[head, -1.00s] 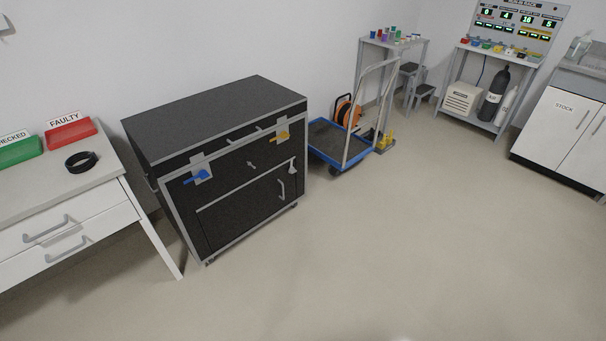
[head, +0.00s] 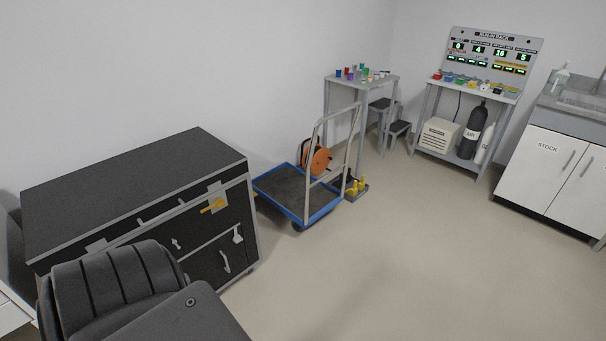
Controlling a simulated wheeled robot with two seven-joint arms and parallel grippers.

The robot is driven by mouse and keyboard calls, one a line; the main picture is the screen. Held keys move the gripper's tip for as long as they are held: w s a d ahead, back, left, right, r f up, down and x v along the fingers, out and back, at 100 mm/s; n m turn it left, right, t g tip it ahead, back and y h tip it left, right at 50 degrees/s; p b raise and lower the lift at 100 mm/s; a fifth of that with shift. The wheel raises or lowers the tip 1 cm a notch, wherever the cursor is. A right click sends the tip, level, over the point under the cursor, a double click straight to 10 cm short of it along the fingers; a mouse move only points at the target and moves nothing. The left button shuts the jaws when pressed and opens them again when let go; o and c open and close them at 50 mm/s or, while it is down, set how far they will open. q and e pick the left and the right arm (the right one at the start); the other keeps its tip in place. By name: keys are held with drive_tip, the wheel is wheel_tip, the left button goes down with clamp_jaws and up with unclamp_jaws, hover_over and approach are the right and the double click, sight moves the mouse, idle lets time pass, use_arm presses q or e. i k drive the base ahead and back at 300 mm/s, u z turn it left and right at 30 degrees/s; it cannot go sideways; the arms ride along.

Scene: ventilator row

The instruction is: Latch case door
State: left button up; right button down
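A black case (head: 140,190) with grey edges stands at the left of the head view. Its front door (head: 205,262) appears closed, with a light handle low on it. A yellow latch (head: 213,206) sits on a grey plate near the top right of the front. A second grey plate (head: 97,246) shows at the top left of the front; the blue latch there is hidden behind my dark arm, which covers the lower left of the view. Neither of my grippers is in view.
A blue-edged platform trolley (head: 278,190) with a grey handle stands right of the case. A rack (head: 497,92) and white stock cabinet (head: 545,175) stand further right. Open floor lies in front.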

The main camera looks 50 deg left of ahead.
sight(237, 237)
drive_tip(key=z, duration=0.15)
drive_tip(key=i, duration=1.5)
drive_tip(key=u, duration=0.95)
drive_tip(key=i, duration=0.85)
drive_tip(key=u, duration=1.25)
drive_tip(key=i, duration=0.35)
drive_tip(key=u, duration=0.35)
